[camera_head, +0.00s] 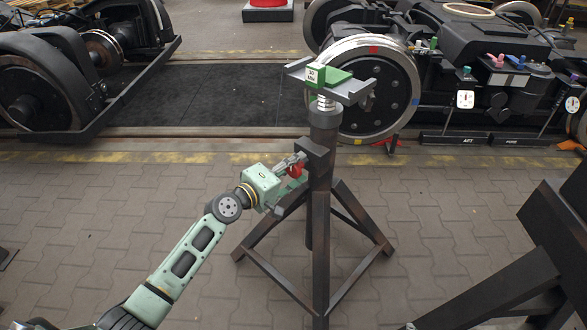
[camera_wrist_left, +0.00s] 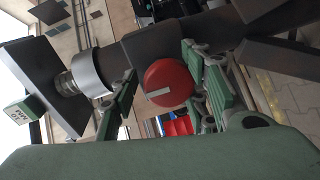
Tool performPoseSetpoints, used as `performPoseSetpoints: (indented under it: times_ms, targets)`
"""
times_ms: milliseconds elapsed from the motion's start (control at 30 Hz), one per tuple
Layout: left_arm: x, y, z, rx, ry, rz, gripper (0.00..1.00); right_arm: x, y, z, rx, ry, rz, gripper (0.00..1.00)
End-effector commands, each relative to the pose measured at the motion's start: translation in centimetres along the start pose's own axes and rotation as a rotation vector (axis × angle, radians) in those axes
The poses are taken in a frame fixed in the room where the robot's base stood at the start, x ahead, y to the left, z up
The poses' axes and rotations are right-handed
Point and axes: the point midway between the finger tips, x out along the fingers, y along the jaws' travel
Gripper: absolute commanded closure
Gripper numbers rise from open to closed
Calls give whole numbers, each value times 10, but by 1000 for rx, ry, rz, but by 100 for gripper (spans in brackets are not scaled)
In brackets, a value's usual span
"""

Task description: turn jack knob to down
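The jack stand (camera_head: 320,190) is a dark post on splayed legs, with a screw and a head plate (camera_head: 357,92) on top. A red knob (camera_head: 295,171) sits on its side, partly hidden by my left gripper (camera_head: 293,180) in the head view. In the left wrist view, the stand lies sideways with its head to the left. There the red knob (camera_wrist_left: 168,83) shows a pale pointer bar reaching the rim on the side of the stand's head. My left gripper (camera_wrist_left: 160,75) is open, with one finger either side of the knob and a gap on the left. My right gripper is out of view.
A green block with a white label (camera_head: 316,77) rests on the head plate. A wheelset and bogie (camera_head: 370,85) stand behind, another bogie (camera_head: 60,75) at the far left. A dark frame (camera_head: 535,240) fills the right foreground.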

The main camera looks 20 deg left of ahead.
Motion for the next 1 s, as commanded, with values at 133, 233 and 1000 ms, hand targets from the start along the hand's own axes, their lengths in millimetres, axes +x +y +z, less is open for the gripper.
performPoseSetpoints:
  times_ms: [133,233,1000]
  targets:
    - [0,-1,0,0,0,-2,50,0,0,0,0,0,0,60]
    - [0,-2,0,0,0,-3,50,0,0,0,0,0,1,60]
    - [-103,-3,1,0,-2,-6,50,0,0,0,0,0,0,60]
